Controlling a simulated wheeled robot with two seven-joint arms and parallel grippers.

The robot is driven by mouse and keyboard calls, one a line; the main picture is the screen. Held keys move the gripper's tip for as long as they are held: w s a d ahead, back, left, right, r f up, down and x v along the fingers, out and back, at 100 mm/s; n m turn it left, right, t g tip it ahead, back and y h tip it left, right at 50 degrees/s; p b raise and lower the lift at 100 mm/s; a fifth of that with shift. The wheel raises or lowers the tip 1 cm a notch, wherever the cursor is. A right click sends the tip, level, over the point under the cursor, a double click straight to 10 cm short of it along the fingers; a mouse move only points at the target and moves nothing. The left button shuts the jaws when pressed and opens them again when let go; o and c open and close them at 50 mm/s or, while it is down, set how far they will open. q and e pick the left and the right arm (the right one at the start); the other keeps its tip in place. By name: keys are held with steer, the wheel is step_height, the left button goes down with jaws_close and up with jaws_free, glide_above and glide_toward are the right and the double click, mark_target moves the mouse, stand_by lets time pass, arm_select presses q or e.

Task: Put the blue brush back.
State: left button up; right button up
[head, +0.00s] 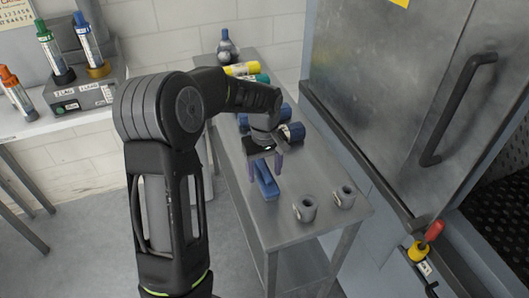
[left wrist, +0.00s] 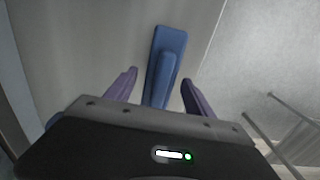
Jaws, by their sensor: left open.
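The blue brush (head: 266,184) lies on the steel table near its left edge. In the left wrist view the blue brush (left wrist: 164,68) runs lengthwise, its near part between my gripper's fingers. My left gripper (head: 265,170) is open above the brush, its purple fingers pointing down on either side of it. In the left wrist view the left gripper (left wrist: 158,88) has a finger on each side of the brush, with gaps visible. I cannot tell its exact height above the table. My right gripper is in neither view.
The steel table (head: 285,222) holds two metal cups (head: 305,208), (head: 344,196) at the front, blue-capped cylinders (head: 293,131), a yellow roll (head: 242,69) and a dark bottle (head: 227,46) behind. A metal cabinet with a handle (head: 458,108) stands right. A left side table (head: 60,122) holds several bottles.

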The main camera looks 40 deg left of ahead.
mark_target(265, 168)
arm_select(q)
step_height(265, 168, up, 11)
steer(key=shift+f+b, duration=0.2)
steer(key=shift+b, duration=0.35)
steer(key=shift+f, duration=0.1)
stand_by(0.4)
